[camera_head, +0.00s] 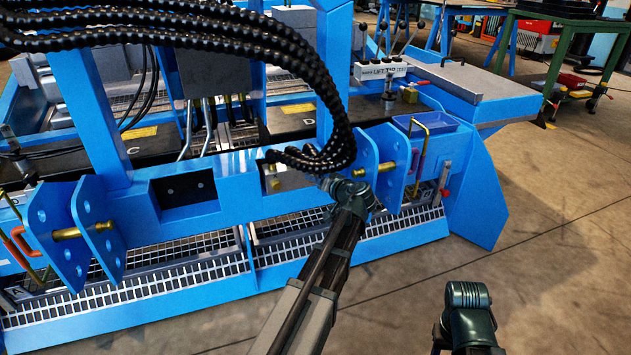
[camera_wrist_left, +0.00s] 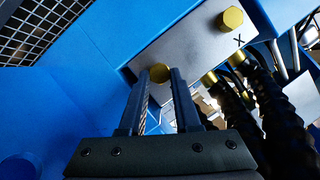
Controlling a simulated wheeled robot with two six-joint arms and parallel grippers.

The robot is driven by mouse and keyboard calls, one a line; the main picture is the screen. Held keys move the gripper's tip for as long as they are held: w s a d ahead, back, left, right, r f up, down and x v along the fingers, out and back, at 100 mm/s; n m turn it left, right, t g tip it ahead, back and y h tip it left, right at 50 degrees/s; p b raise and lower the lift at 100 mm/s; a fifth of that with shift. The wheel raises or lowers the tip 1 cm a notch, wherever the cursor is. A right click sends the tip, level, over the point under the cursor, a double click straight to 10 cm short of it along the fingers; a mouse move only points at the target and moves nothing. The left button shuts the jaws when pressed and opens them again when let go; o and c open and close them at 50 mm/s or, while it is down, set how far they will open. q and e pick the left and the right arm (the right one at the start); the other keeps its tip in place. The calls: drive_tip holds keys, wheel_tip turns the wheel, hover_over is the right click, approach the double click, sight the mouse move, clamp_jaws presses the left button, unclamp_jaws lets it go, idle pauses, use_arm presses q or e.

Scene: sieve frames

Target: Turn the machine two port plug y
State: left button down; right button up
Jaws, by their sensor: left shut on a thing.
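In the left wrist view, a brass plug (camera_wrist_left: 159,72) sits at the lower edge of a grey metal port plate (camera_wrist_left: 190,50). The two fingers of my left gripper (camera_wrist_left: 161,80) are shut on it, one on each side. Its own letter does not show. Another brass plug (camera_wrist_left: 232,18) stands on the plate near a black X mark. In the head view my left gripper (camera_head: 325,181) reaches the blue machine's front beam beside the port plate (camera_head: 291,181); its fingertips are hard to make out. My right arm shows at the lower right, but its gripper fingers are not visible.
Black ribbed hoses (camera_head: 335,120) arch down to the port plate close to my left gripper, and hoses with brass ends (camera_wrist_left: 242,95) run right of it. Blue bracket plates (camera_head: 385,150) stand just right. The floor at right (camera_head: 560,220) is clear.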

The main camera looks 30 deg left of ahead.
use_arm(q)
drive_tip(key=c, duration=0.6)
unclamp_jaws()
drive_tip(key=p+v, duration=0.4)
drive_tip(key=v, duration=1)
drive_tip(key=shift+f, duration=0.1)
